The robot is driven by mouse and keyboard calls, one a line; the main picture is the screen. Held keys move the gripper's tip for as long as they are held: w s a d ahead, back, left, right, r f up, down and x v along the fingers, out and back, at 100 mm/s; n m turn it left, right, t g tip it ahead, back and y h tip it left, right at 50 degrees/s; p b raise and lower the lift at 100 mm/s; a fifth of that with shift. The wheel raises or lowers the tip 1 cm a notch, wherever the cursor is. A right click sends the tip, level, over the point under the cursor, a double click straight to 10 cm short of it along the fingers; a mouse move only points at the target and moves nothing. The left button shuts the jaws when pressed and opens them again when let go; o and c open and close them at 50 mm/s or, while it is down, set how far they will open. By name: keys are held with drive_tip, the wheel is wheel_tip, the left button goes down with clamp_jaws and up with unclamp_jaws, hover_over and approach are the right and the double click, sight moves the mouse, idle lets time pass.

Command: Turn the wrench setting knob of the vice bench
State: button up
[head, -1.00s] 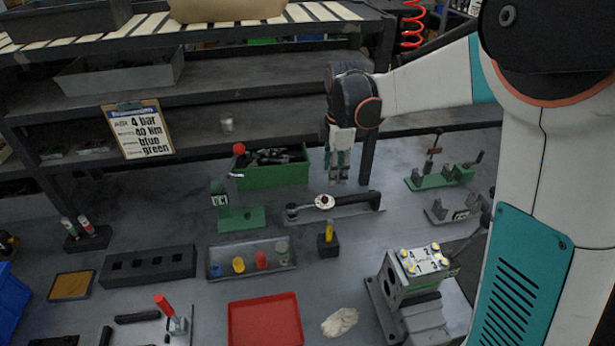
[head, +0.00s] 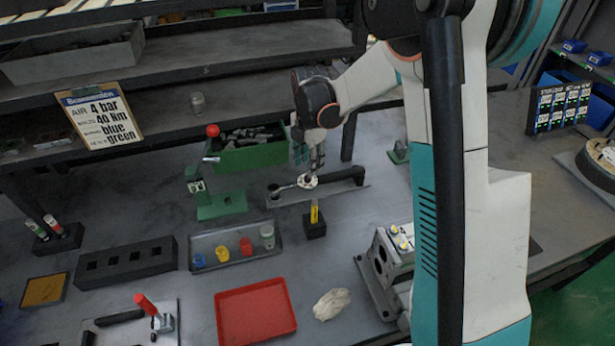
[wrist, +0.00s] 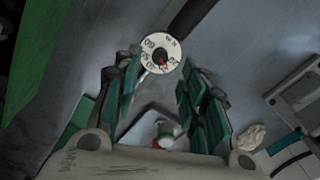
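The wrench setting knob is a white round dial (head: 308,181) with numbers on the black torque wrench (head: 345,177), which lies on a grey stand at mid-bench. In the wrist view the dial (wrist: 160,54) shows its printed scale and a small red mark. My gripper (head: 313,172) points down just above the dial. In the wrist view its green-and-black fingers (wrist: 160,72) stand apart on either side of the line to the dial, with nothing held between them. Whether a fingertip touches the dial cannot be told. The vice (head: 378,270) with the valve block is partly hidden by my arm.
A green bin (head: 250,157) of dark parts and a green press (head: 222,204) stand left of the wrench. A black block with a yellow pin (head: 315,222) stands close in front. A tray of coloured caps (head: 236,262) and a red tray (head: 256,313) lie nearer.

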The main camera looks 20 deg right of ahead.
sight(308, 179)
wheel_tip(308, 179, down, 5)
drive_tip(key=shift+r+b, duration=0.1)
drive_tip(key=shift+b, duration=0.5)
clamp_jaws()
